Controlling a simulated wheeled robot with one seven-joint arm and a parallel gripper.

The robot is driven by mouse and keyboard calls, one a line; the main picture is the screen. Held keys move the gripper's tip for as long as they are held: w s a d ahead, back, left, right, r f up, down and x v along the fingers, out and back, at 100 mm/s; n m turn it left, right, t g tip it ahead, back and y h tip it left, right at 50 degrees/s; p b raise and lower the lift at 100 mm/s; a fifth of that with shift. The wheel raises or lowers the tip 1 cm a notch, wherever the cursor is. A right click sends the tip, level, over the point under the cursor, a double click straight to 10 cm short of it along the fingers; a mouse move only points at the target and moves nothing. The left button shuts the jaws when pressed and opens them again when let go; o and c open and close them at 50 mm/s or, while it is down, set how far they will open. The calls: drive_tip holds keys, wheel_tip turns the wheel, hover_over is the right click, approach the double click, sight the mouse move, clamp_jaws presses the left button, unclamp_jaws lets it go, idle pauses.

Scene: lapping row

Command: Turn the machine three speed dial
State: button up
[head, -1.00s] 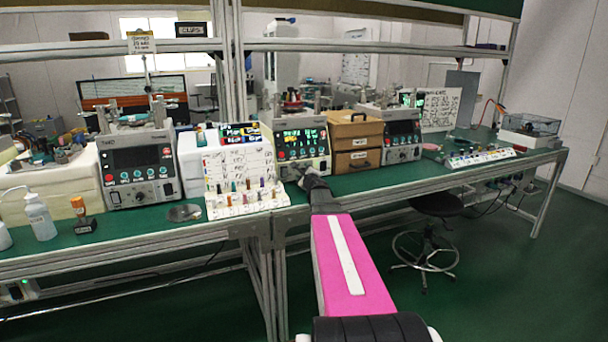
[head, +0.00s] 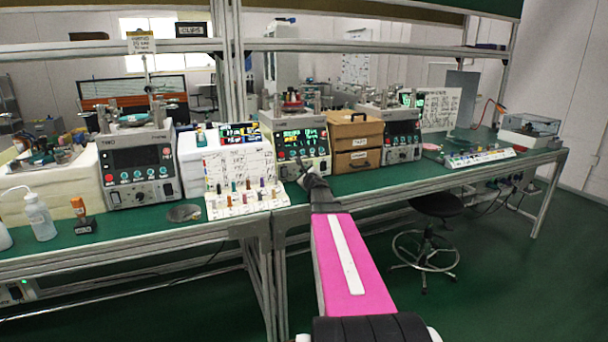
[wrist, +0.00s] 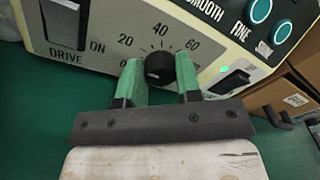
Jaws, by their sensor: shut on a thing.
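The speed dial (wrist: 159,68) is a small black knob on a cream machine front, inside a printed scale showing 20, 40 and 60. My gripper (wrist: 158,76) has green fingers, one on each side of the dial, shut on it. The lower part of the scale is hidden by the fingers. In the head view my gripper (head: 304,172) reaches the lower front of the middle machine (head: 316,142), which has a lit display. The dial itself is too small to make out there.
In the wrist view a DRIVE switch (wrist: 66,22) is left of the dial, a black rocker switch (wrist: 231,81) right. A wooden drawer box (head: 357,130) stands right of the machine. A rack of coloured pieces (head: 245,200) and white board stand close on the left.

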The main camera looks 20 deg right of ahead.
drive_tip(key=m, duration=0.5)
drive_tip(key=shift+d, duration=0.1)
drive_tip(key=m, duration=0.5)
drive_tip(key=shift+g+y, duration=0.3)
drive_tip(key=m, duration=0.5)
drive_tip(key=shift+d+y, duration=0.15)
drive_tip(key=shift+y, duration=0.25)
drive_tip(key=m, duration=0.5)
drive_tip(key=shift+m, duration=0.4)
drive_tip(key=o, duration=0.9)
drive_tip(key=shift+s, duration=0.1)
